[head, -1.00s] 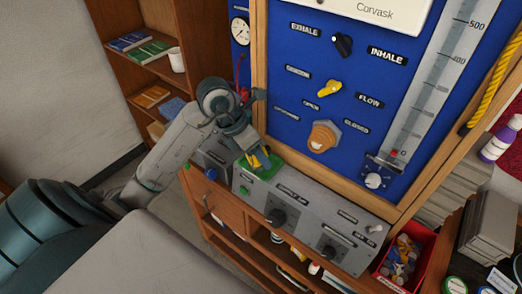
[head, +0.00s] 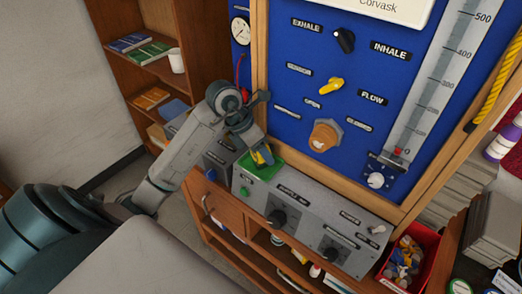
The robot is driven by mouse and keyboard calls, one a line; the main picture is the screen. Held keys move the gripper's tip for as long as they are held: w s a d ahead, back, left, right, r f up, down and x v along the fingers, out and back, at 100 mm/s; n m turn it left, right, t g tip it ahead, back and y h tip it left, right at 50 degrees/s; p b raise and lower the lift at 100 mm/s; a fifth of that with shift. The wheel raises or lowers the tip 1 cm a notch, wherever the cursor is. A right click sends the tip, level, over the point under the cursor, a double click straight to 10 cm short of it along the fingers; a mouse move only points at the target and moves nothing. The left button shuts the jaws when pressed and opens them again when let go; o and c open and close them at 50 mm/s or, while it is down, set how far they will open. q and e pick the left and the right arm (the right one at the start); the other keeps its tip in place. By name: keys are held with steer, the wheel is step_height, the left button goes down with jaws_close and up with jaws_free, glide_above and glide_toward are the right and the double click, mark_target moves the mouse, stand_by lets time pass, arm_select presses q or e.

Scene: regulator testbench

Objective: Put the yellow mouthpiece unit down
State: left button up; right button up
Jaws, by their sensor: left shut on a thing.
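The yellow mouthpiece unit (head: 264,158) is small and partly hidden by my gripper. It is at the green pad (head: 249,168) on top of the grey control box; I cannot tell whether it touches the pad. My left gripper (head: 260,154) comes down from above and is shut on the yellow unit. The fingers are small and partly hidden in the head view. My right gripper is not in view.
The grey control box (head: 308,216) with knobs runs along the bench front. The blue panel (head: 290,130) with a yellow lever (head: 331,87) rises behind. A red bin (head: 420,240) of loose parts stands right. A bookshelf (head: 150,70) stands at the back left.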

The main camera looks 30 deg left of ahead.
arm_select(q)
steer(key=o, duration=1.1)
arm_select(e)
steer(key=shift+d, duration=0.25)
arm_select(q)
steer(key=shift+r+p, duration=0.1)
steer(key=shift+p, duration=0.2)
steer(key=shift+a+r, duration=0.1)
steer(key=shift+r, duration=0.1)
steer(key=b+v, duration=0.3)
steer(key=v, duration=0.8)
steer(key=shift+s+r, duration=0.15)
steer(key=shift+r, duration=0.1)
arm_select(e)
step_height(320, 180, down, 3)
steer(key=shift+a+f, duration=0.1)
